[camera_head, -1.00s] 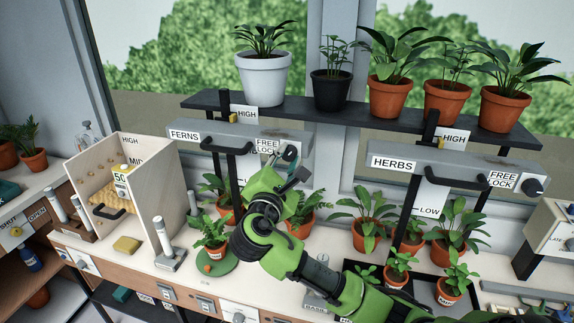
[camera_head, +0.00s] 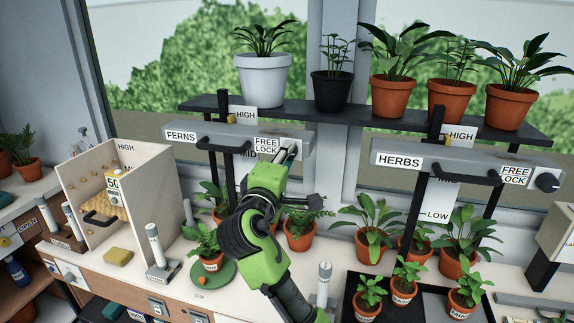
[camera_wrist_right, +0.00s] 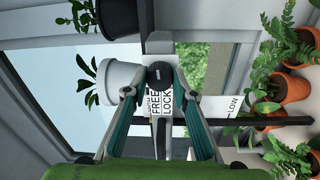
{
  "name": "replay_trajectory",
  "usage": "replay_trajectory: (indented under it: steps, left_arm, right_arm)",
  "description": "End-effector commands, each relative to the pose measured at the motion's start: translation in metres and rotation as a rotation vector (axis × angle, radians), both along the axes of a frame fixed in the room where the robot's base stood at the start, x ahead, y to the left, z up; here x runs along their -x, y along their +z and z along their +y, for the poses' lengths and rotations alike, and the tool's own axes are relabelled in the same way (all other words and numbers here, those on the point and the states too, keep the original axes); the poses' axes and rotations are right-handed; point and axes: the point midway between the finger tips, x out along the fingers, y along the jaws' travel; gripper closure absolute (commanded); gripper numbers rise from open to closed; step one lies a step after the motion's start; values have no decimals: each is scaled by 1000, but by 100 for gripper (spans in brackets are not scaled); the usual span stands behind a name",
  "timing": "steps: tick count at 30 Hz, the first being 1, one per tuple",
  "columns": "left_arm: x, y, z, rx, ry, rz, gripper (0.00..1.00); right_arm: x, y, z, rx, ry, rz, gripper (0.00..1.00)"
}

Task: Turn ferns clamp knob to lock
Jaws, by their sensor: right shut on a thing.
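The ferns clamp (camera_head: 210,139) is a grey bar with a FERNS label and a dark handle (camera_head: 224,147). Its FREE/LOCK label (camera_head: 267,146) is at the right end, beside the knob. In the right wrist view the dark round knob (camera_wrist_right: 159,72) sits between my fingertips, next to the FREE/LOCK label (camera_wrist_right: 161,104). My right gripper (camera_head: 287,155) is shut on the knob; the fingers show on both sides of it in the right wrist view (camera_wrist_right: 158,82). The knob is mostly hidden in the head view, and its pointer direction cannot be read. My left gripper is not in view.
The herbs clamp (camera_head: 440,167) with its own knob (camera_head: 547,180) is to the right. A dark shelf (camera_head: 340,116) with potted plants is above.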

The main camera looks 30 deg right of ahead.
Motion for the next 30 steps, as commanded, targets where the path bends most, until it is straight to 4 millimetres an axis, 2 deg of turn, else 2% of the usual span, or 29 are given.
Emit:
replay_trajectory:
  steps: [7,23,24,26,30]
  left_arm:
    - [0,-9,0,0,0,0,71]
    - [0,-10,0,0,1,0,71]
    - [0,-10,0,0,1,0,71]
    - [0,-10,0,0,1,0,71]
    - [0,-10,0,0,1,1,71]
  right_arm:
    - [0,-1,0,-57,0,-66,96]
    - [0,0,0,-72,1,-84,96]
    - [0,0,0,-72,1,-84,73]
    - [0,0,0,-72,1,-84,58]
    - [0,0,0,-72,1,-84,58]
